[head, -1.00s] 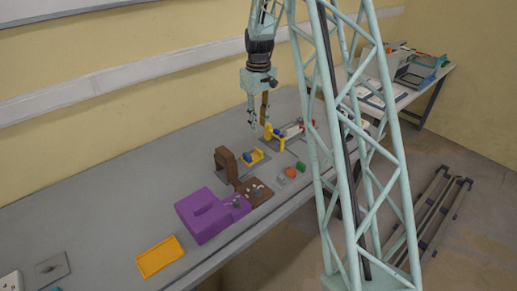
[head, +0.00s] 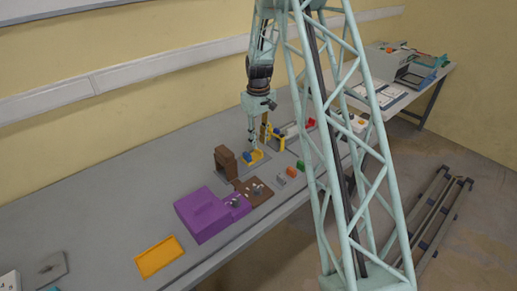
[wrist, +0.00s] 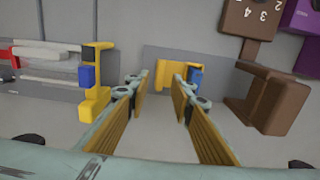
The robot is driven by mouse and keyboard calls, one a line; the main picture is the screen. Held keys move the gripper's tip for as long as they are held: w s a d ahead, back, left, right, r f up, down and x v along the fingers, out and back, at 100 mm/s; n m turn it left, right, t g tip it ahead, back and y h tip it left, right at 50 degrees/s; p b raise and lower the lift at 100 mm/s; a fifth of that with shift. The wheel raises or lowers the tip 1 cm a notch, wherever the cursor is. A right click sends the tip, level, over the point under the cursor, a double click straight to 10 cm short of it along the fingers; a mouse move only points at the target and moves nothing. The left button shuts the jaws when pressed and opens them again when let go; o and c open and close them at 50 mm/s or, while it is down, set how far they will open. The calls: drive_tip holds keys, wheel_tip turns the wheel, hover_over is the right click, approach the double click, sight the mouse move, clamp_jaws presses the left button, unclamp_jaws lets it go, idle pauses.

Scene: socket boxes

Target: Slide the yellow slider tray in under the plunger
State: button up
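The yellow slider tray (head: 259,155) sits on a grey plate, with a blue block (head: 247,157) at it. In the wrist view the tray (wrist: 169,76) lies ahead, between and beyond the fingertips, with the blue block (wrist: 196,78) at its right. My gripper (head: 252,142) points down just above the tray. In the wrist view its fingers (wrist: 163,90) are spread apart with nothing between them. A brown arch-like stand (head: 224,160) is left of the tray and a yellow post frame (head: 274,136) right of it. I cannot tell which part is the plunger.
A purple block (head: 208,213) and a brown numbered board (head: 254,191) are nearer on the bench. An orange tray (head: 160,256) is at the lower left. The bench behind the brown stand is clear.

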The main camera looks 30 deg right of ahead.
sight(259, 149)
drive_tip(key=shift+f, duration=2)
drive_tip(key=shift+c, duration=0.6)
clamp_jaws()
